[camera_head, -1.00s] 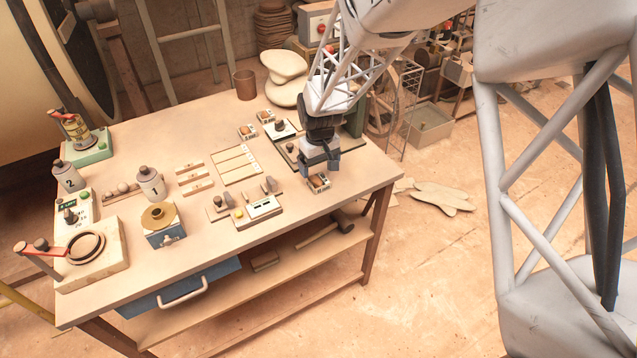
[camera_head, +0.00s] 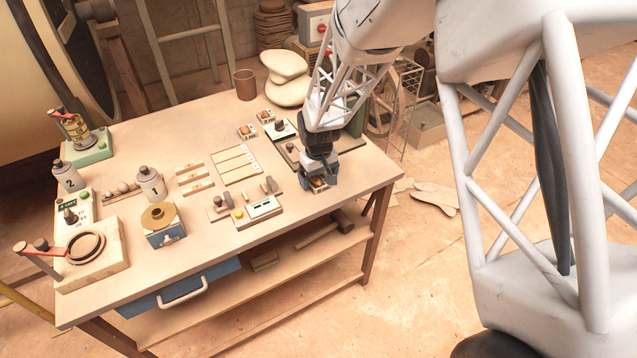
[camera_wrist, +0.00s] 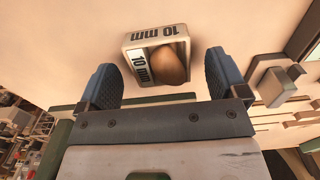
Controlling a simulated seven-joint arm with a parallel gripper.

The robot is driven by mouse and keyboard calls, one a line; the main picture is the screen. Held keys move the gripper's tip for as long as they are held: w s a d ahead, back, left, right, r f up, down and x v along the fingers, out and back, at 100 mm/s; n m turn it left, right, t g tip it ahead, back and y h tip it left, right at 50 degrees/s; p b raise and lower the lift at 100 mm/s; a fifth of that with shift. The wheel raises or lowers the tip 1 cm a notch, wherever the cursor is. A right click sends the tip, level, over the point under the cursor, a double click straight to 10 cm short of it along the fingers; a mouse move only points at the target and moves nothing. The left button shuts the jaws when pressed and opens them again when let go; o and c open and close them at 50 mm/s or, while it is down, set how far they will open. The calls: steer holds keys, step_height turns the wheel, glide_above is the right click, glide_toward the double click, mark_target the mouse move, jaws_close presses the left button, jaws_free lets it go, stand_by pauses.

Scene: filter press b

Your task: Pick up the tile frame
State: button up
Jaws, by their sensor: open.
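A small white frame-like block (camera_wrist: 160,34), marked "10 mm" on two sides and with a rounded brown piece in it, lies near the table's front right edge. I take it as the tile frame, though no label names it so. In the head view the block (camera_head: 318,184) shows partly below my gripper (camera_head: 318,178). In the wrist view my gripper (camera_wrist: 159,62) is open, with one blue-grey finger on each side of the block. The block lies mostly ahead of the fingertips, and no contact shows.
Two similar small blocks (camera_head: 247,131) (camera_head: 265,116) lie further back. A device with a yellow button (camera_head: 259,210) and grey levers stands left of my gripper. Racks of strips (camera_head: 238,163) lie mid-table. The table's right edge is close by.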

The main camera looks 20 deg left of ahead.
steer(key=shift+f, duration=0.65)
steer(key=shift+c, duration=0.3)
steer(key=c, duration=1.1)
steer(key=shift+o, duration=0.2)
steer(key=shift+r, duration=0.15)
steer(key=shift+r, duration=0.5)
steer(key=shift+s+d+r, duration=0.1)
steer(key=shift+s+r, duration=0.05)
steer(key=shift+r, duration=0.45)
steer(key=shift+s+d+r, duration=0.1)
steer(key=shift+r, duration=0.5)
steer(key=s+d+r, duration=0.1)
steer(key=s+d, duration=0.6)
steer(key=s, duration=0.6)
steer(key=shift+s+d+r, duration=0.15)
steer(key=shift+d, duration=0.2)
